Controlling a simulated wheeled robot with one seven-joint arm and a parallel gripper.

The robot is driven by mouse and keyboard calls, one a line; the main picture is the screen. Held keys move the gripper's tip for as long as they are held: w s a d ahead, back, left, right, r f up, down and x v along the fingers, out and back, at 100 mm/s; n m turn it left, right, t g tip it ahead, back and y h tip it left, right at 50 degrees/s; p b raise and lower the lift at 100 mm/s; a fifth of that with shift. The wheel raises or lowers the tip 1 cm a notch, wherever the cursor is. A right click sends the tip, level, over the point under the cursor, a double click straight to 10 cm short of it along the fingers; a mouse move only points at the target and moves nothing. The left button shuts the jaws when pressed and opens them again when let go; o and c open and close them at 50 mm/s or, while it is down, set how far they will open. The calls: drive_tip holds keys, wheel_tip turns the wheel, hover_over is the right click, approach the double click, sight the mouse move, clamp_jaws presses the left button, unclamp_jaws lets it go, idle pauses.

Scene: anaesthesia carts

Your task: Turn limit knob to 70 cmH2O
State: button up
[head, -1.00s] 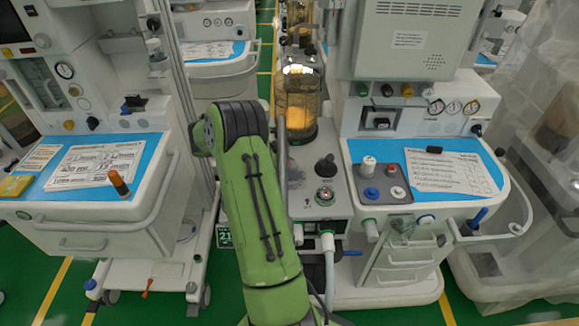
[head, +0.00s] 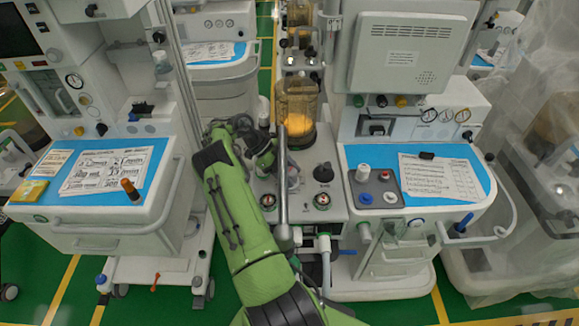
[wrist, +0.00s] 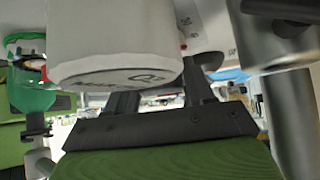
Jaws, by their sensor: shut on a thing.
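In the wrist view, two dark fingers (wrist: 162,98) reach up from the black palm. A white cylinder (wrist: 115,38) with dark lettering on its lower face covers the left fingertip. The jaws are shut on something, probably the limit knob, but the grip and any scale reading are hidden.
The pole also rises close by in the wrist view (wrist: 290,120). A blue-topped work shelf (head: 468,165) stands to the right, another cart (head: 105,215) to the left.

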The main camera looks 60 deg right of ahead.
drive_tip(key=shift+m+y, duration=0.4)
drive_tip(key=shift+m, duration=0.2)
drive_tip(key=o, duration=1)
